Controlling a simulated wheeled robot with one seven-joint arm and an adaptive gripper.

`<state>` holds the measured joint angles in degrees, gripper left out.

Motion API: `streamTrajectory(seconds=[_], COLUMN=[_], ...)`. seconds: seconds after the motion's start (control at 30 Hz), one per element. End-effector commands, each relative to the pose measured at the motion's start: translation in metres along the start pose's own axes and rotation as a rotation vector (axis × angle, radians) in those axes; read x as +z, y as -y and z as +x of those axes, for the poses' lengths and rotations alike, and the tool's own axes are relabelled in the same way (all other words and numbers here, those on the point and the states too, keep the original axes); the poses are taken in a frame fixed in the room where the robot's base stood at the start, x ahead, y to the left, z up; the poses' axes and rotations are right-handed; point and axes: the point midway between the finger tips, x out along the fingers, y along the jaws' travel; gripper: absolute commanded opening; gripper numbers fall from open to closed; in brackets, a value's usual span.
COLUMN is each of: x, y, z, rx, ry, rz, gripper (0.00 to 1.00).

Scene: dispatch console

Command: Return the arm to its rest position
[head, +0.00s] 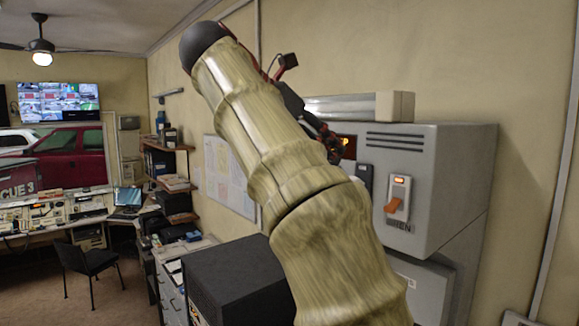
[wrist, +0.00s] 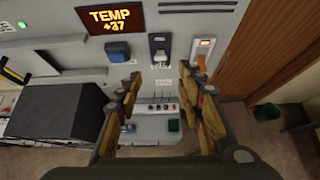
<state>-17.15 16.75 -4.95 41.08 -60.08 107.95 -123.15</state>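My arm (head: 270,150), with pale bamboo-like links, crosses the middle of the head view in front of a grey wall cabinet. My gripper (wrist: 158,78) shows in the wrist view with its two yellow-and-dark fingers spread wide apart. Nothing is between them. It points at the grey panel (wrist: 225,15), which lies beyond the fingertips. In the head view the arm hides most of my gripper; only dark parts and red cables show beside the links.
The cabinet (head: 460,160) carries an orange switch (head: 393,205) under a lit indicator. The wrist view shows a TEMP +37 display (wrist: 110,20), a blue switch (wrist: 118,51) and a black switch (wrist: 159,45). A black box (head: 240,280) stands below the arm. A chair (head: 88,260) stands farther left.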

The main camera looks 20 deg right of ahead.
Motion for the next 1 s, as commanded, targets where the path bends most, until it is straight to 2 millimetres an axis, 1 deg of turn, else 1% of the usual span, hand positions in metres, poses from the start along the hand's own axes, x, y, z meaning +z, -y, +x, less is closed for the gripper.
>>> streamTrajectory(seconds=[0.17, 0.27, 0.37, 0.47, 0.5, 0.57, 0.6, 0.67, 0.73, 0.77, 0.8, 0.87, 0.9, 0.97, 1.0], x=[0.000, 0.002, 0.004, -0.013, -0.024, -0.045, -0.060, -0.086, -0.125, -0.144, -0.170, -0.208, -0.234, -0.273, -0.298], y=[0.000, -0.004, -0.018, -0.047, -0.061, -0.081, -0.092, -0.105, -0.113, -0.115, -0.113, -0.108, -0.102, -0.091, -0.081], z=[0.000, 0.000, 0.000, 0.008, 0.013, 0.022, 0.028, 0.036, 0.051, 0.058, 0.069, 0.084, 0.094, 0.109, 0.119], rx=[0.000, 0.013, 0.065, 0.120, 0.138, 0.161, 0.174, 0.191, 0.197, 0.193, 0.183, 0.158, 0.135, 0.095, 0.063], ry=[0.000, 0.008, 0.008, -0.022, -0.042, -0.079, -0.111, -0.168, -0.249, -0.288, -0.340, -0.418, -0.467, -0.538, -0.581], rz=[0.027, 0.116, 0.261, 0.391, 0.436, 0.504, 0.551, 0.631, 0.735, 0.784, 0.851, 0.950, 1.015, 1.111, 1.172], gripper=[0.38, 0.38, 0.38, 0.38, 0.38, 0.38, 0.38, 0.38, 0.38, 0.38, 0.38, 0.38, 0.38, 0.38, 0.38])
